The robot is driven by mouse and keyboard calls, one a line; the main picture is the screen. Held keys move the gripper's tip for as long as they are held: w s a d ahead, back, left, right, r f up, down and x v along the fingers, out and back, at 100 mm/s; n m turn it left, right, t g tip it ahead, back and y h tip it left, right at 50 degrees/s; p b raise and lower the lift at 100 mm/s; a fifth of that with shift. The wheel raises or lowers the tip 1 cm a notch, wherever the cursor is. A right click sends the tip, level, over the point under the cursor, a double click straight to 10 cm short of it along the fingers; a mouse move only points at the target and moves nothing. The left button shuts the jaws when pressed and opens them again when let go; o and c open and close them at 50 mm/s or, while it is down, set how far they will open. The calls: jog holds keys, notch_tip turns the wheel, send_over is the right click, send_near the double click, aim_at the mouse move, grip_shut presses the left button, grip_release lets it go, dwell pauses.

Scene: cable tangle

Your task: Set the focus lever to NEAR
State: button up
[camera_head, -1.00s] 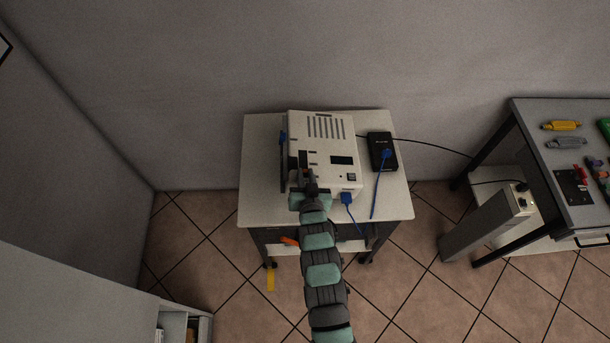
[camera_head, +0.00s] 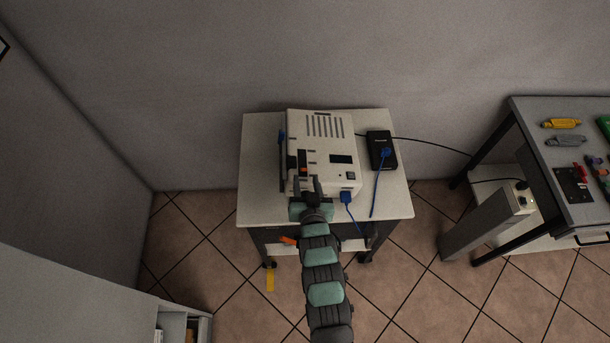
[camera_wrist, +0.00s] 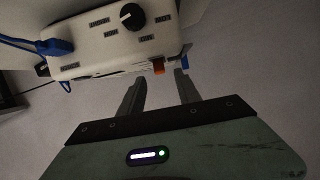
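A white boxy device (camera_head: 325,125) stands on a small cart. A small orange tab (camera_wrist: 158,69) shows at the device's edge in the wrist view, and an orange-red spot (camera_head: 302,170) shows on its top in the head view. Either may be the focus lever; the labels are too small to read. My gripper (camera_wrist: 158,80) is open and empty, its fingers apart, with the orange tab just beyond the gap between the fingertips. In the head view my gripper (camera_head: 307,186) is over the device's front left part. I cannot tell whether it touches the device.
A black knob (camera_wrist: 131,16) and a blue plug (camera_wrist: 55,46) are on the device. A black box (camera_head: 381,151) with a blue cable sits at right on the cart top (camera_head: 258,200). A workbench (camera_head: 540,113) stands further right.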

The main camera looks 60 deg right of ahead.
jog(key=v, duration=0.6)
jog(key=shift+s+a, duration=0.2)
jog(key=shift+a, duration=0.05)
jog(key=shift+w+r, duration=0.1)
